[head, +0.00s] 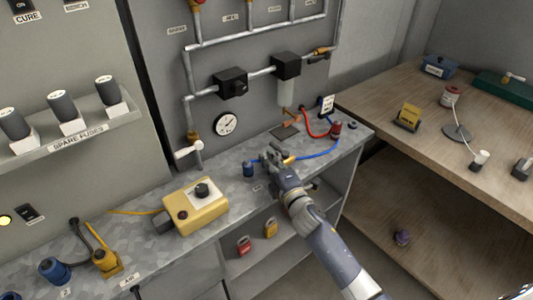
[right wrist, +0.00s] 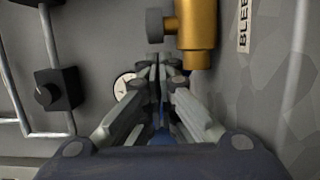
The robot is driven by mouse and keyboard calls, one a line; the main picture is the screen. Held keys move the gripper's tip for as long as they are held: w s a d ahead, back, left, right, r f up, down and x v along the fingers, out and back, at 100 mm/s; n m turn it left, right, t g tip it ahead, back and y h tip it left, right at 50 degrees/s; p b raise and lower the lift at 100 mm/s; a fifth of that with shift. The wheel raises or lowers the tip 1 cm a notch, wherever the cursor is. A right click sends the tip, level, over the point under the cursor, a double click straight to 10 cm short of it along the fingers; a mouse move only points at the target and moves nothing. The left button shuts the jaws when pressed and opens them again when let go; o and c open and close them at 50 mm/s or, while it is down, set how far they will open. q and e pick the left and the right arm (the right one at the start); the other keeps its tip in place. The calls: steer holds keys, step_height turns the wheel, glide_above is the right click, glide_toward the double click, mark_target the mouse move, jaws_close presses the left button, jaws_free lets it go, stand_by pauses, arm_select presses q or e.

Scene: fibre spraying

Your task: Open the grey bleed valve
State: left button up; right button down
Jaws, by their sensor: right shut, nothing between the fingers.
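The bleed valve shows in the right wrist view as a brass body (right wrist: 197,30) with a grey knob (right wrist: 160,25) on its left side. Part of a label reading "BLEE" (right wrist: 243,25) is to its right. My right gripper (right wrist: 162,62) is shut and empty. In the picture its fingertips lie just below the grey knob; I cannot tell whether they touch it. In the head view my right gripper (head: 268,155) is above the metal bench, and the valve is largely hidden there. My left gripper is not in view.
A blue fitting (head: 248,169) stands on the bench left of the gripper, and a yellow box (head: 195,205) is farther left. A gauge (head: 226,124) and pipes with black units (head: 231,83) are on the wall behind. A blue hose (head: 320,153) runs to the right.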

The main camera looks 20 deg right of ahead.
steer(key=shift+w+a, duration=0.1)
steer(key=shift+w, duration=0.9)
